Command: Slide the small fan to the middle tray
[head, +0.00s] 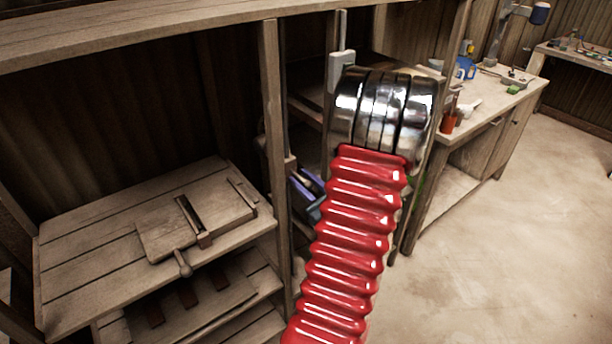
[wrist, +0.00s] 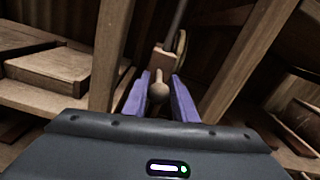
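My gripper (head: 308,190) shows in the head view as purple fingers left of my red arm sleeve, by the shelf post. In the wrist view its two purple fingers (wrist: 160,97) stand apart, one on each side of a round wooden knob (wrist: 158,92). The knob nearly fills the gap; whether the fingers press on it cannot be told. Behind the knob are a wooden block, a rod and a round wooden disc (wrist: 181,44). I cannot make out a small fan or a middle tray for certain in either view.
A wooden bench (head: 85,255) at left holds a flat board with a knobbed handle (head: 183,262). Slatted shelves lie below it. An upright post (head: 273,150) stands near my gripper. A workbench (head: 490,105) with tools is at back right. The floor (head: 510,250) at right is clear.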

